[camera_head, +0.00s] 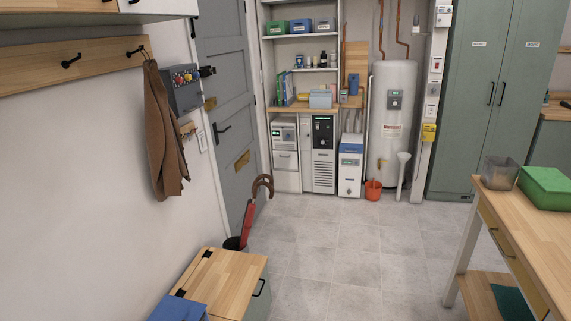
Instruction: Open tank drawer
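Across the room, under the shelving, stand several small units. A white unit at the left (285,134) has a panel at its top and a drawer-like front with a handle (286,161) lower down, which looks shut. A black-fronted unit (323,133) with a vented white lower door stands beside it. A white unit with a blue top (350,170) stands to their right. A tall white cylindrical tank (391,120) is at the back wall. I cannot tell which one holds the tank drawer. My gripper is not in view.
The tiled floor (335,255) ahead is clear. A wooden-topped bench (233,275) and an umbrella stand (235,243) are at left. A wooden table (525,235) with a green box (545,188) stands at right. An orange bucket (373,189) sits near the tank.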

